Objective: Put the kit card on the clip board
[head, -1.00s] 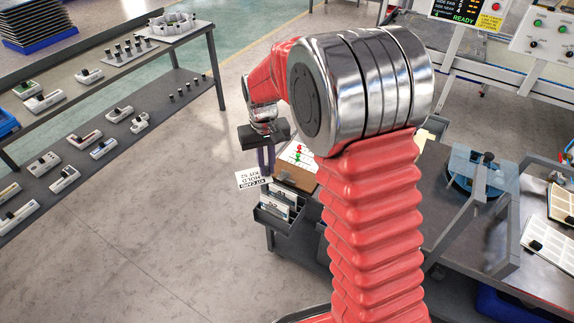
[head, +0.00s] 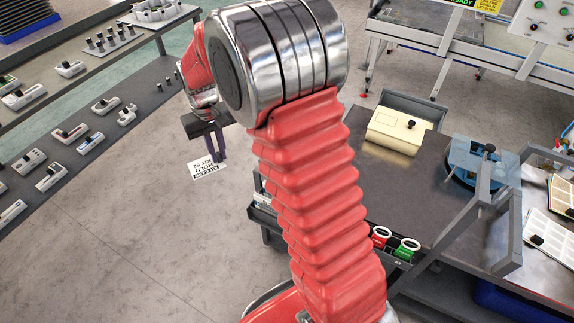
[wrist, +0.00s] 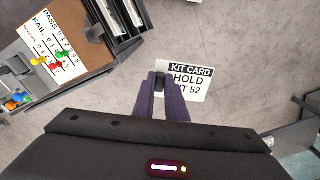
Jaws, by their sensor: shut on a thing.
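My gripper (head: 219,152) is shut on the kit card (head: 207,168), a white card with black print, and holds it over the floor left of the workbench. In the wrist view my gripper (wrist: 162,84) has its dark fingers at the left part of the kit card (wrist: 190,92), which reads "KIT CARD HOLD" and a partly covered "52". A brown board (wrist: 77,15) with a PASS/FAIL sheet and coloured pins lies at the upper left of the wrist view. My arm hides it in the head view. I cannot tell whether it is the clip board.
A file rack (wrist: 118,28) stands beside the brown board. The workbench (head: 405,187) bears a cream box (head: 398,130), a blue fixture (head: 464,160) and sheets with black clips (head: 536,240). Shelves stand left.

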